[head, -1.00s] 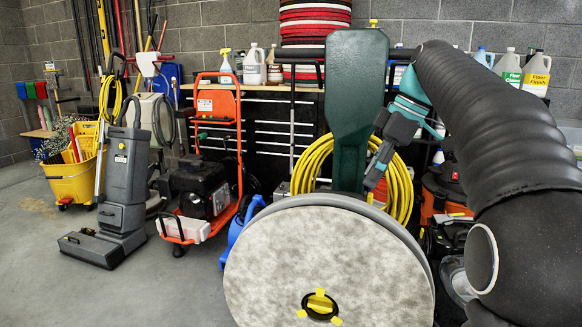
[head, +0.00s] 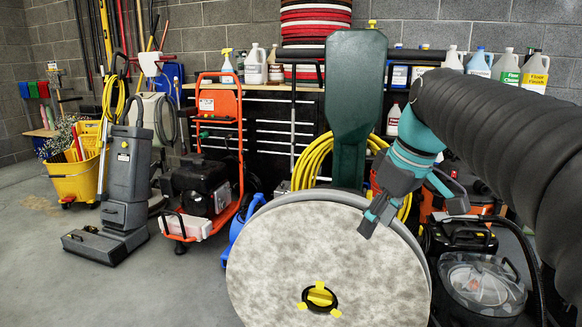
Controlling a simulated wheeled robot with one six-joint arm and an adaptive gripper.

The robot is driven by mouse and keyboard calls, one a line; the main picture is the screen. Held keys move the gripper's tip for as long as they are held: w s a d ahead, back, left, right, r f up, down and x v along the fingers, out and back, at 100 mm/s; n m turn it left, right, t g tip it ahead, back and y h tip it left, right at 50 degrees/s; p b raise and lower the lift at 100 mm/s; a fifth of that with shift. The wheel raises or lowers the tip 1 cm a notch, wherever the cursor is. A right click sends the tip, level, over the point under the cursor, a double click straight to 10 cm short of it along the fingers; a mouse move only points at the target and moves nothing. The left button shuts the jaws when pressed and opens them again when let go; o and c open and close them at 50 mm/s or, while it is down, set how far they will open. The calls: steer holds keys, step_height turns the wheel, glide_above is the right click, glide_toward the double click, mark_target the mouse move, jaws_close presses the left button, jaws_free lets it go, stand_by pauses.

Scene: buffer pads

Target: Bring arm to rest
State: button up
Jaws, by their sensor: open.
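My arm comes in from the right edge in a black ribbed sleeve and ends in a teal and grey wrist. My gripper (head: 374,226) is at the upper right of the large round buffer pad (head: 275,250), overlapping its rim in the head view. Its grey fingers point down and left, and it holds nothing that I can see. I cannot tell whether the fingertips touch the pad. The pad is pale grey and faces me, with a black and yellow centre piece (head: 320,298).
A dark green upright (head: 350,105) stands behind the pad. A coiled yellow hose (head: 312,160), an orange-framed machine (head: 220,150) and a grey floor machine (head: 125,185) are nearby. A clear-domed vacuum (head: 482,285) stands at lower right. Bottles (head: 508,68) line the shelf.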

steer(key=s+f+m+t+h, duration=0.2)
steer(key=s+f+m, duration=0.6)
steer(key=s+f, duration=0.8)
steer(key=shift+d+f+t+h, duration=0.2)
steer(key=shift+d+t+h, duration=0.1)
steer(key=shift+d+t, duration=0.15)
steer(key=shift+f, duration=0.15)
steer(key=shift+c, duration=0.8)
steer(key=shift+a, duration=0.15)
